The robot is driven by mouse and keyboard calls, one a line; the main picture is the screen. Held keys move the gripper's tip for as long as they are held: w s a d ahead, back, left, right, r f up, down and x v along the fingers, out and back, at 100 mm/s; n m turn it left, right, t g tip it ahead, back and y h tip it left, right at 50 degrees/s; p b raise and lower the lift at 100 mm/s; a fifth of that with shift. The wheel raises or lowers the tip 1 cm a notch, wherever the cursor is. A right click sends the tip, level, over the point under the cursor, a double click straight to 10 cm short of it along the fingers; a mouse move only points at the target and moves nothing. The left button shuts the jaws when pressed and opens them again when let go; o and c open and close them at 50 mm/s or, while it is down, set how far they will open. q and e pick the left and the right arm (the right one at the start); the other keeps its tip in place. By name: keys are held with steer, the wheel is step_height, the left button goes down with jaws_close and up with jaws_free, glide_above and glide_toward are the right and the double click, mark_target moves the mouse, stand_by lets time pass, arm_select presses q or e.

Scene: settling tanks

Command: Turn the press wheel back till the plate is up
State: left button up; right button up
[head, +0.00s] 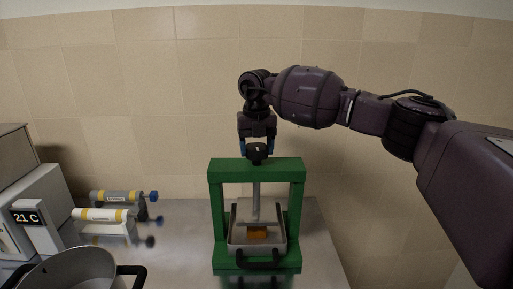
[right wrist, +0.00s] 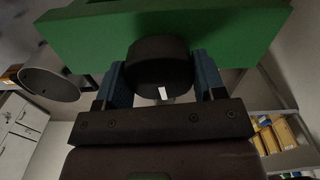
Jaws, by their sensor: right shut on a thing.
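The green press (head: 257,168) stands upright on the metal bench. Its black wheel (head: 257,151) sits on top of the frame; in the right wrist view the wheel (right wrist: 162,66) has a white mark on its near side. My right gripper (head: 257,148) comes down from above, its blue fingers shut on the wheel from both sides. An orange-brown block (head: 257,233) shows in the tray under the screw. My left gripper is not in view.
A pot (head: 75,270) with black handles stands at the front left. Behind it are a box with a "21 C" display (head: 27,217) and yellow-banded cylinders (head: 115,197) with blue ends. The bench right of the press is narrow and clear. A tiled wall stands behind.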

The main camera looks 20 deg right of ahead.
steer(key=n, duration=1)
steer(key=shift+n, duration=0.4)
steer(key=n, duration=0.3)
steer(key=shift+n, duration=0.3)
steer(key=n, duration=0.3)
steer(key=shift+n, duration=0.3)
steer(key=n, duration=0.3)
steer(key=shift+n, duration=0.4)
steer(key=n, duration=0.6)
steer(key=shift+n, duration=0.4)
steer(key=o, duration=0.9)
